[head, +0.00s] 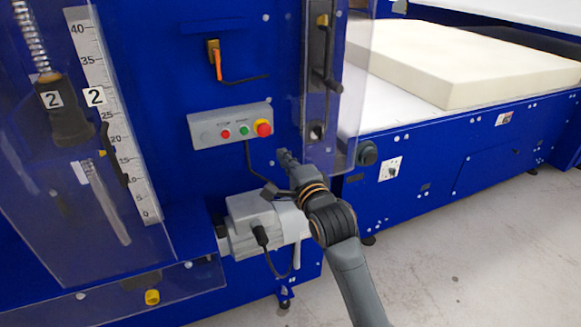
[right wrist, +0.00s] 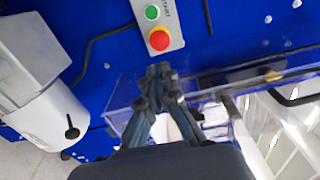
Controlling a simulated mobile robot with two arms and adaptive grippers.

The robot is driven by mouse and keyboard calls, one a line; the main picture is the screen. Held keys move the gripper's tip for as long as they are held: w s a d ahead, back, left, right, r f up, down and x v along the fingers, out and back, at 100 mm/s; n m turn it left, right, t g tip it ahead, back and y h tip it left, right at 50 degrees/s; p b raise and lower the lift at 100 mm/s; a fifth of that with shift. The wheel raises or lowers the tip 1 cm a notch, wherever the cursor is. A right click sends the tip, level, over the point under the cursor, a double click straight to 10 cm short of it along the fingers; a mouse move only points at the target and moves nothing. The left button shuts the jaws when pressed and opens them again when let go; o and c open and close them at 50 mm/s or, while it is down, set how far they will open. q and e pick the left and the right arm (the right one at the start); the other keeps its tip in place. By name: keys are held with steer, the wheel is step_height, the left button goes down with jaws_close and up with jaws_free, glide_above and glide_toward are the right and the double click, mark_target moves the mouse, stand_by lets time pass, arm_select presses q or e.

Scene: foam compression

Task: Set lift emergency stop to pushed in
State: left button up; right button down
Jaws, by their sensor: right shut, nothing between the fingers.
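The emergency stop is a red mushroom button (head: 264,128) with a yellow collar, at the right end of a grey control box (head: 228,124) on the blue machine front. It also shows in the right wrist view (right wrist: 159,40), just beyond the fingertips. My right gripper (head: 283,154) is shut and empty, below and a little right of the button in the head view, apart from it. In the right wrist view its fingertips (right wrist: 161,72) point toward the button. How far the button stands out is hard to tell. My left gripper is not in view.
Green and red push buttons (head: 244,130) sit beside the emergency stop. A clear guard (head: 345,90) stands close right of my gripper. A grey motor (head: 262,222) with a cable is below. A foam block (head: 470,65) lies on the white bed at right.

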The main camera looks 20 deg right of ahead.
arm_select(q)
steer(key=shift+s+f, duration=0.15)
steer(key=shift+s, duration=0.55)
arm_select(e)
steer(key=shift+s, duration=1.55)
